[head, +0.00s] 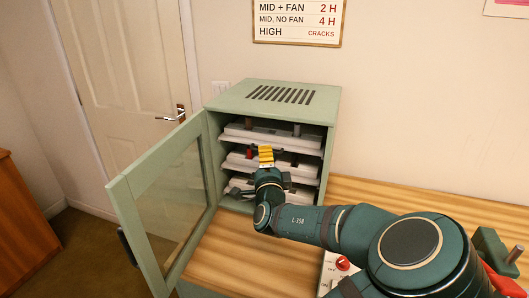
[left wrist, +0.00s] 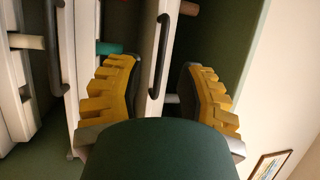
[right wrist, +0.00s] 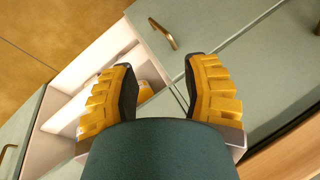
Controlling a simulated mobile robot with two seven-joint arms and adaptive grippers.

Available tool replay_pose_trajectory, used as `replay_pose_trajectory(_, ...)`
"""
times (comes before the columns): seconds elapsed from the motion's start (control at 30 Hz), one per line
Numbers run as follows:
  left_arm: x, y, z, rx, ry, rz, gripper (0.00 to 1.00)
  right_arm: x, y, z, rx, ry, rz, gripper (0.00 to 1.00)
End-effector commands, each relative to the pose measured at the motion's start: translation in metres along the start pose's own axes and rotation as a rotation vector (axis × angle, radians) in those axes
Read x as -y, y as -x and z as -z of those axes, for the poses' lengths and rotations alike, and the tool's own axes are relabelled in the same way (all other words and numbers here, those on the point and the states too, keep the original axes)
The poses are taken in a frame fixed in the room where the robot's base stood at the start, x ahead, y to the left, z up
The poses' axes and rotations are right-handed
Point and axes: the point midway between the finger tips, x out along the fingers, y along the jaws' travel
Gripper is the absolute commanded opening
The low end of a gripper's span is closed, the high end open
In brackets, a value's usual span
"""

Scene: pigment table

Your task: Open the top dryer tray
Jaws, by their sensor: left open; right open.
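The pale green dryer (head: 272,98) stands on the wooden table with its glass door (head: 165,195) swung open to the left. Several white trays are stacked inside, and the top tray (head: 268,139) sits inside the cabinet. My left gripper (head: 266,157) is in front of the trays, open. In the left wrist view, the top tray (left wrist: 148,25) appears upright, and its dark bar handle (left wrist: 161,55) lies between the open yellow fingers (left wrist: 165,95). Whether the fingers touch it I cannot tell. My right gripper (right wrist: 160,90) is open and empty, over green drawer fronts.
Lower trays, one with a dark handle (left wrist: 53,48), sit close beside. Rods in several colours lie on the trays. An open white drawer (right wrist: 65,105) is under my right gripper. A small control box (head: 337,263) stands in front.

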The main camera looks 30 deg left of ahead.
Motion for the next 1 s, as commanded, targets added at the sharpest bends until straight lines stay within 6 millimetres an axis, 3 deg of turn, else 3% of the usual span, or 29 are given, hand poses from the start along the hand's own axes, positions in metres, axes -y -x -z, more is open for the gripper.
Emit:
replay_pose_trajectory(0.23,0.0,-0.031,-0.001,0.002,0.0,0.0,0.38,-0.001,-0.002,0.0,-0.001,0.0,0.0,0.47)
replay_pose_trajectory(0.63,0.0,-0.037,0.0,0.001,0.0,0.0,0.38,-0.001,-0.002,0.001,-0.002,0.0,0.0,0.47)
replay_pose_trajectory(0.67,0.0,-0.037,0.0,0.001,0.0,0.0,0.34,-0.001,-0.002,0.0,-0.002,0.0,0.0,0.47)
replay_pose_trajectory(0.77,0.0,-0.037,0.0,0.001,0.0,0.0,0.0,-0.001,-0.002,0.001,-0.002,0.0,0.0,0.47)
replay_pose_trajectory(1.0,0.0,-0.037,-0.001,0.001,0.0,0.0,0.0,-0.001,-0.002,0.0,-0.001,0.0,0.0,0.47)
